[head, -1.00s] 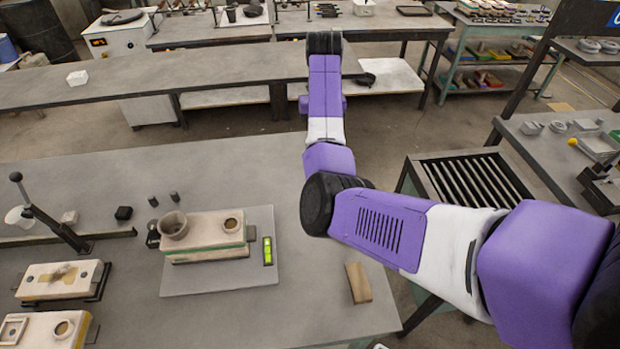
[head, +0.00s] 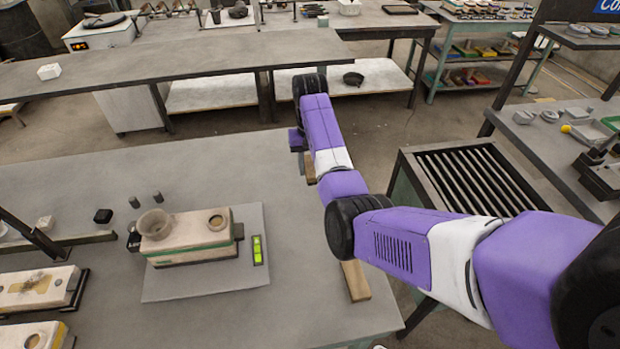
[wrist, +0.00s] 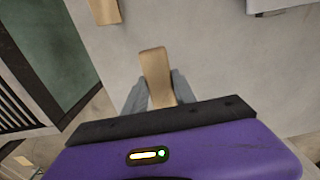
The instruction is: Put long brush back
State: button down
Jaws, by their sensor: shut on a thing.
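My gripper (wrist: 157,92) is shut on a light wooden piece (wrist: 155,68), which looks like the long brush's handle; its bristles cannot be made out. In the head view a brown wooden bit (head: 310,168) shows beside my arm, over the table's far right part. My gripper is mostly hidden by my arm there. In the wrist view the held piece is above the grey table (wrist: 215,60); whether it touches the table I cannot tell.
A separate wooden block (head: 355,281) lies near the table's right edge. A grey plate (head: 190,287) holds a mould with a cup (head: 155,224) and a green level (head: 257,250). A barred rack (head: 465,180) stands right of the table. The table between plate and arm is clear.

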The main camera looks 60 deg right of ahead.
aim_at(310, 166)
jog(key=shift+f, duration=2.2)
jog(key=shift+f, duration=0.1)
jog(key=c, duration=1)
grip_release()
notch_tip(310, 166, up, 11)
jog(key=shift+r+p, duration=0.15)
jog(key=shift+p, duration=0.35)
jog(key=shift+r+p, duration=0.45)
jog(key=shift+r, duration=0.05)
jog(key=shift+s+f, duration=0.1)
